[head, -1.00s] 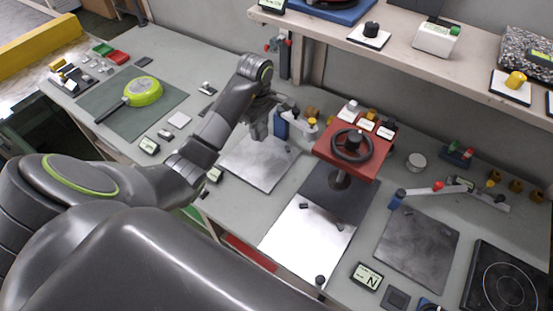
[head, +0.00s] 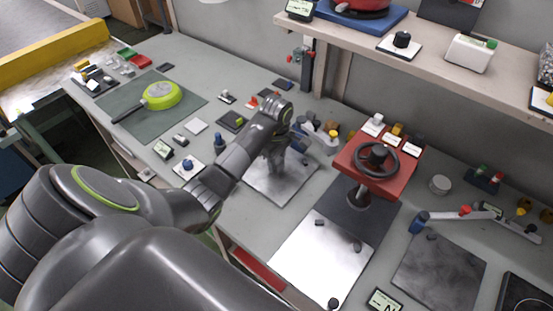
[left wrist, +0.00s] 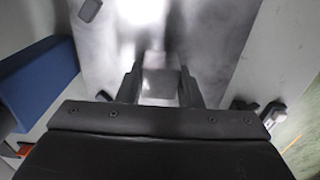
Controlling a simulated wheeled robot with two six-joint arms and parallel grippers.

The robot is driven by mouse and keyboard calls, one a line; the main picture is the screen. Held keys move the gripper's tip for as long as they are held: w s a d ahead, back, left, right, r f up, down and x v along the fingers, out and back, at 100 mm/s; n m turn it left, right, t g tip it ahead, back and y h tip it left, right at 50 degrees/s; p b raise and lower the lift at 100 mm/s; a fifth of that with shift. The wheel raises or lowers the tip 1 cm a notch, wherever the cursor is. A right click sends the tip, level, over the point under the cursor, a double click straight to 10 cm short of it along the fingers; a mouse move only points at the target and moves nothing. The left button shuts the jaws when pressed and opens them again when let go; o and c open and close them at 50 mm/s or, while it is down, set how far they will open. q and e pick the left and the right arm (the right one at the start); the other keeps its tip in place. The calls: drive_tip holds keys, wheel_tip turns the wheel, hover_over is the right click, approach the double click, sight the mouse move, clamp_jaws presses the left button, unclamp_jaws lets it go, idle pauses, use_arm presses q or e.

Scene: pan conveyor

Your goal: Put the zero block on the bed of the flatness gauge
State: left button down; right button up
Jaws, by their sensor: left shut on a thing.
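The zero block (left wrist: 160,82) appears as a small silvery block between the fingers of my left gripper in the left wrist view. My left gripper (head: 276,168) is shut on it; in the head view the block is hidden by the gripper. Below is a bright grey metal plate (head: 268,190), which looks like the bed of the flatness gauge; it fills much of the left wrist view (left wrist: 205,40). The gauge's arm (head: 318,133) with a blue part and yellow knob stands at its back. I cannot tell whether the block touches the plate. My right gripper is not in view.
A red press (head: 373,160) with a handwheel stands right of the plate. Another arm (head: 470,212) with a dark plate (head: 440,270) lies further right. A blue block (left wrist: 38,85) is close left of the fingers in the wrist view. A green pan (head: 162,95) lies far left.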

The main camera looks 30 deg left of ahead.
use_arm(q)
drive_tip(key=shift+f, duration=0.15)
drive_tip(key=c, duration=1.1)
unclamp_jaws()
drive_tip(key=shift+o, duration=0.4)
